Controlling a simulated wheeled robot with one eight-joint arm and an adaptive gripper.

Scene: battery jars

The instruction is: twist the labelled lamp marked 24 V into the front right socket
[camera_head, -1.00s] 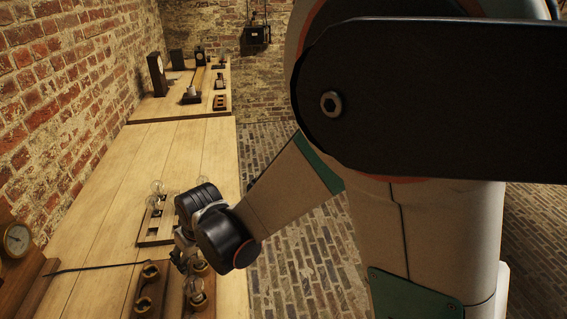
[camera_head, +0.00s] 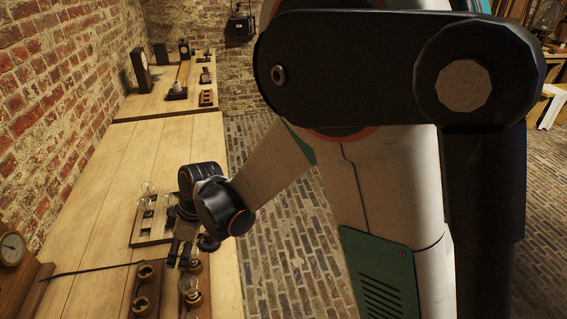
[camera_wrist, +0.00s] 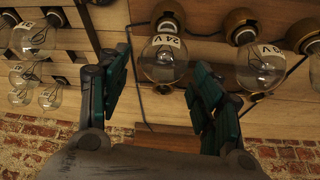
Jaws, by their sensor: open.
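My gripper (camera_wrist: 160,64) is open in the wrist view, one finger either side of a clear glass lamp (camera_wrist: 163,74). I see a gap between each finger and the glass.
Several lamps (camera_wrist: 38,38) stand in a rack at the wrist view's left; the rack (camera_head: 148,238) is also behind the socket block in the head view. Two empty-looking sockets (camera_head: 147,272) are on the block's left. A dark cable (camera_head: 85,270) crosses the table. A clock (camera_head: 12,248) stands left.

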